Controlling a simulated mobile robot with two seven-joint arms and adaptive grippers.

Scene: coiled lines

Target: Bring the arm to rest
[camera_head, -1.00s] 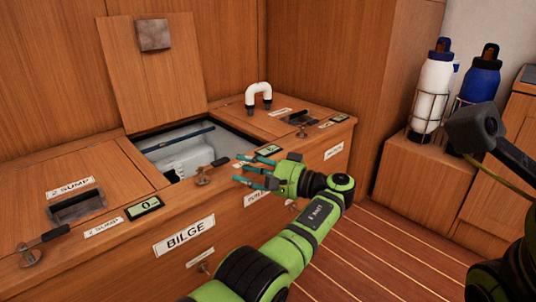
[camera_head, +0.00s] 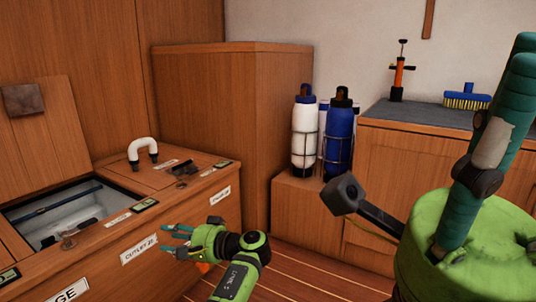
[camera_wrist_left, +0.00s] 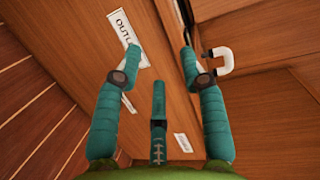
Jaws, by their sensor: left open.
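My left gripper (camera_head: 178,242) comes in from the bottom of the head view, its teal fingers spread and empty. It is in front of the wooden bilge cabinet (camera_head: 110,262), near the outlet label (camera_head: 139,250). In the left wrist view its fingers (camera_wrist_left: 158,62) are apart with nothing between them, over the cabinet face. My right gripper (camera_head: 490,150) is close to the head camera at the right, green with teal fingers pointing up; whether it is open is unclear.
An open hatch (camera_head: 60,215) is at the left, with its lid (camera_head: 45,135) raised. A white bent pipe (camera_head: 143,150) stands on the cabinet top. White (camera_head: 304,135) and blue (camera_head: 339,135) bottles stand in racks. A pump (camera_head: 399,75) and brush (camera_head: 466,98) are on the counter.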

